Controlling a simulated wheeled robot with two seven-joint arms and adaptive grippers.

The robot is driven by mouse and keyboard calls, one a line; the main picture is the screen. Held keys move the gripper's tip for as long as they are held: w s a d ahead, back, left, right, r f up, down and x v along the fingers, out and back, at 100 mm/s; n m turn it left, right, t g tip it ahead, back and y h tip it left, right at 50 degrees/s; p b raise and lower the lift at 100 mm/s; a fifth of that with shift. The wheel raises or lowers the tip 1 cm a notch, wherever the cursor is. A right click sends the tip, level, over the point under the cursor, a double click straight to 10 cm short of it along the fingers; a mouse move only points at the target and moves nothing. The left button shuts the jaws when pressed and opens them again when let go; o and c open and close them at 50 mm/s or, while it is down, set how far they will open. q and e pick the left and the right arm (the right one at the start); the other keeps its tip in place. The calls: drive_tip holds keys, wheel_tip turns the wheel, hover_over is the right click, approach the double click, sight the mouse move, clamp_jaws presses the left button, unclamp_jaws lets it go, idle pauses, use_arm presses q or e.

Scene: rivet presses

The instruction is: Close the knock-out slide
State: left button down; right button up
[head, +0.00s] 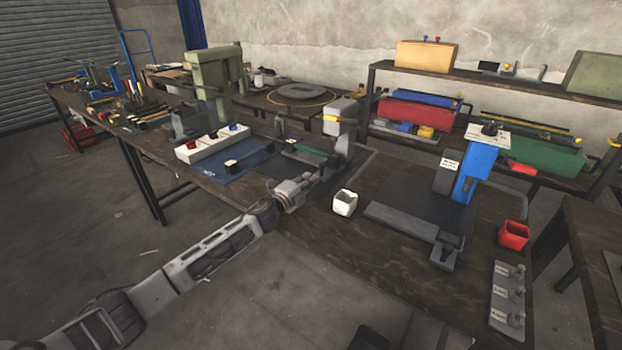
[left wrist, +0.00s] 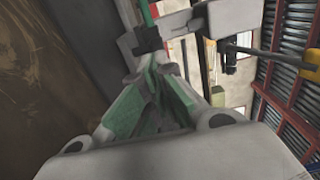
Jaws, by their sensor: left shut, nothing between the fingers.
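A grey bench press (head: 341,118) with a yellow-tipped part stands on the workbench. A green bar (head: 308,149) lies low at its left, and may be the knock-out slide. My left gripper (head: 322,168) reaches in from the front left, close beside the press base. In the left wrist view its fingers (left wrist: 160,64) are shut and empty. Just beyond the tips is a dark block (left wrist: 148,40) with a green rod (left wrist: 146,12) rising from it. I cannot tell whether the tips touch the block. How far the slide is open is not clear. My right gripper is not in view.
A blue press (head: 477,170), a red bin (head: 514,235) and a grey switch panel (head: 507,293) are at the right. A blue mat (head: 225,168) and white trays (head: 212,143) are at the left.

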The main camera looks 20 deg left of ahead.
use_arm(q)
drive_tip(key=shift+s+a+f, duration=0.1)
drive_tip(key=shift+s+a, duration=0.2)
drive_tip(key=shift+s, duration=0.35)
drive_tip(key=shift+v, duration=2.25)
drive_tip(key=shift+s+a, duration=0.25)
drive_tip(key=shift+s, duration=0.5)
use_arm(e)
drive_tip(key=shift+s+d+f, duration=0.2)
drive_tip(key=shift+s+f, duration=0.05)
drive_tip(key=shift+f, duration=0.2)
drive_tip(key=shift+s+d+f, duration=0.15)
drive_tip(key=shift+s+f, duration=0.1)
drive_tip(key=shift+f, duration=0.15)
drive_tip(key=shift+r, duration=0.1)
